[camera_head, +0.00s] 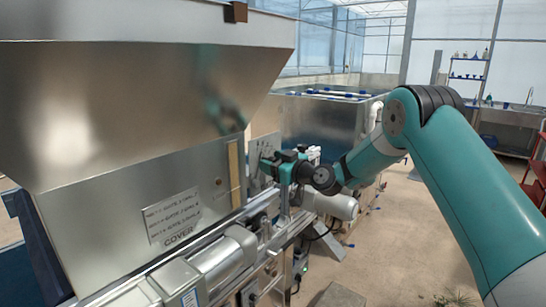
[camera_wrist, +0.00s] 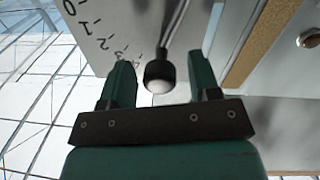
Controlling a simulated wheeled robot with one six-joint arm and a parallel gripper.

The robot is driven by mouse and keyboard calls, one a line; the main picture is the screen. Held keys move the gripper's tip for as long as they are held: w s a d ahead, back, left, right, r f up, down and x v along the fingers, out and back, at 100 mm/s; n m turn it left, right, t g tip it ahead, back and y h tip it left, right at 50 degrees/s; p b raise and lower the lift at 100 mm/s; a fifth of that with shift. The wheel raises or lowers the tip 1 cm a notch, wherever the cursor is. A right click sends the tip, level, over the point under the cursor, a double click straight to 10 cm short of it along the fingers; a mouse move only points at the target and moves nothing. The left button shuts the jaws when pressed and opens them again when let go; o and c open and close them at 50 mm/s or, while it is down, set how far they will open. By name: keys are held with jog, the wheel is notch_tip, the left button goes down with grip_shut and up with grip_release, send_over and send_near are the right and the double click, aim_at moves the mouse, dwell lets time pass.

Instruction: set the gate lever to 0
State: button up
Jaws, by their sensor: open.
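The gate lever (camera_wrist: 160,74) is a thin rod with a round black knob, pale at its end, in the wrist view. It stands over a light scale plate (camera_wrist: 125,20) marked with numbers. The 0 is at the upper left and the higher numbers run down toward the lever, which lies beyond them, far from the 0. My gripper (camera_wrist: 163,66) is open, with one green finger on each side of the knob and gaps to both. In the head view my gripper (camera_head: 270,166) is at the scale plate (camera_head: 264,150); it hides the lever there.
A large metal hopper (camera_head: 120,110) with a label plate (camera_head: 174,217) fills the left. A tan strip (camera_wrist: 259,45) runs beside the scale plate. A motor-like cylinder (camera_head: 225,257) and rails lie below. Open floor (camera_head: 400,240) is at the right.

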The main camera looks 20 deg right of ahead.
jog(key=shift+w+a, duration=0.1)
jog(key=shift+w, duration=0.05)
grip_shut()
